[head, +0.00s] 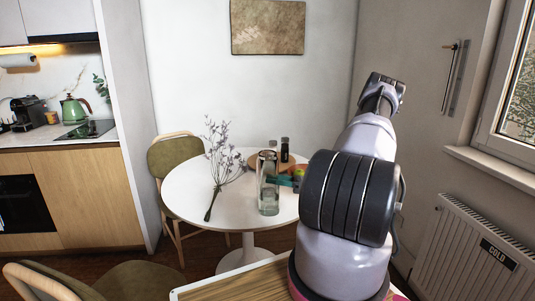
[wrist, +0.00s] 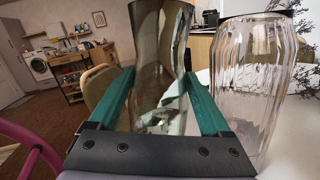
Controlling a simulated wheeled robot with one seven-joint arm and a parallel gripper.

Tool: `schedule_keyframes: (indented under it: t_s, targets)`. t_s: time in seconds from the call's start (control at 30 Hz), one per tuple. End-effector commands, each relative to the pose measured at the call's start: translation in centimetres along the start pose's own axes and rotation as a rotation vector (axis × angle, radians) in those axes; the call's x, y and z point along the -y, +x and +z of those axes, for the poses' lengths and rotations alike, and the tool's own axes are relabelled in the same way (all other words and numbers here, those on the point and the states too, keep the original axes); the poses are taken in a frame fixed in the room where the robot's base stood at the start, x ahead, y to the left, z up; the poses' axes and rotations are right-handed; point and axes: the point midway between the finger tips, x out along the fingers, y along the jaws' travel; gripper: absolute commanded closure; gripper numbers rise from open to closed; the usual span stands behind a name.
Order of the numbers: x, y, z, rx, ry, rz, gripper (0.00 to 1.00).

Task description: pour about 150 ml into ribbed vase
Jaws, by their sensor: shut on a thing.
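My gripper (head: 281,181) has green fingers and reaches in from the right over the round white table (head: 190,190). In the wrist view my gripper (wrist: 159,88) is shut on a tall, smoky clear glass carafe (wrist: 160,50), one finger on each side. The carafe is upright, with what looks like clear liquid low in it. It also shows in the head view (head: 268,204). The clear ribbed vase (wrist: 258,85) stands upright close to the right of the carafe in the wrist view. In the head view the glass shapes overlap, so the vase is hard to make out.
A dried lavender sprig (head: 216,170) lies on the table to the left. Behind the glass are a dark shaker (head: 285,150) and a round wooden board (head: 257,160) with colourful items, partly hidden. A chair (head: 173,160) stands behind the table.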

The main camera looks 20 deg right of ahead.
Motion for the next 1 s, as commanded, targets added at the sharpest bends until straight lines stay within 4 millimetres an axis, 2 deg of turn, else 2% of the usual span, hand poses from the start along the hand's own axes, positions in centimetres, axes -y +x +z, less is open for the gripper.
schedule_keyframes:
  t_s: [0.2,0.33,1.0]
  targets:
    - [-0.16,-0.18,-0.82,0.02,-0.176,0.024,1.0]
    - [-0.23,-0.16,-1.05,0.026,-0.23,0.033,1.0]
    - [-0.26,-0.17,-1.11,0.027,-0.248,0.036,1.0]
